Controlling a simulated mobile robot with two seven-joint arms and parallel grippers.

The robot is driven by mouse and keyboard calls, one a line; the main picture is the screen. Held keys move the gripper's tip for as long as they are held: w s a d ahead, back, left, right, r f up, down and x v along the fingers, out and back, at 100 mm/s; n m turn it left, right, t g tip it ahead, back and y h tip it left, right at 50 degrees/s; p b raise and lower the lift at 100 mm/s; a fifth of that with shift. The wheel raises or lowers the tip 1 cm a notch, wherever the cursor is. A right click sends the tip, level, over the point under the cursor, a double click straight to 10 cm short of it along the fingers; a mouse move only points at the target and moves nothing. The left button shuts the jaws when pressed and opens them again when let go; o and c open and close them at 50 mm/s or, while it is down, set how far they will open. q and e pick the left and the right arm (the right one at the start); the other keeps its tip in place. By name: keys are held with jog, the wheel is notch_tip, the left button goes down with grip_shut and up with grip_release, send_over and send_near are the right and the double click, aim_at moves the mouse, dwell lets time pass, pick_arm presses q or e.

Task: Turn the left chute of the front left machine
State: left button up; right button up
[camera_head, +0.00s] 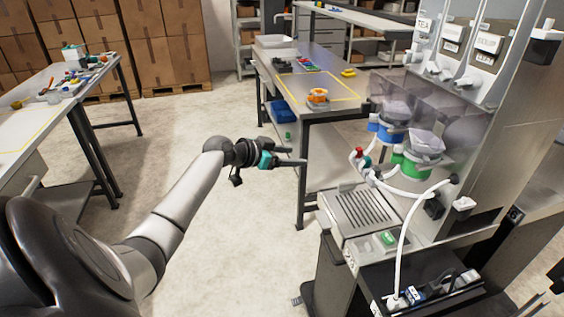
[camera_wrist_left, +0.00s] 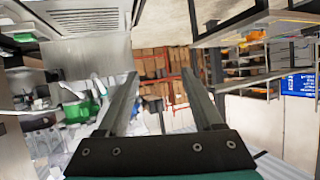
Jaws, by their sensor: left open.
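A dispenser machine (camera_head: 510,130) stands at the right in the head view. Its upper front has several labelled chutes with white levers; the leftmost visible label, "TEA" (camera_head: 424,25), is by the leftmost chute (camera_head: 433,67). Below are a clear shield, a blue-based container (camera_head: 388,131) and a green-based container (camera_head: 416,166). I cannot tell which unit counts as front left. My left gripper (camera_head: 303,163) is open and empty, out in free air to the left of the machine, apart from it. Both its fingers (camera_wrist_left: 163,78) show spread in the left wrist view. My right gripper is out of view.
A drip grille (camera_head: 360,211) juts out below the containers, with white hoses (camera_head: 402,235) beside it. A steel table (camera_head: 330,112) with an orange item (camera_head: 317,96) stands behind my gripper. Another table (camera_head: 60,110) is at the left. The floor between is clear.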

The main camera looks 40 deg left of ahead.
pick_arm(q)
jog(key=shift+s+a+f, duration=0.1)
jog(key=shift+s+f, duration=0.3)
jog(key=shift+f, duration=0.45)
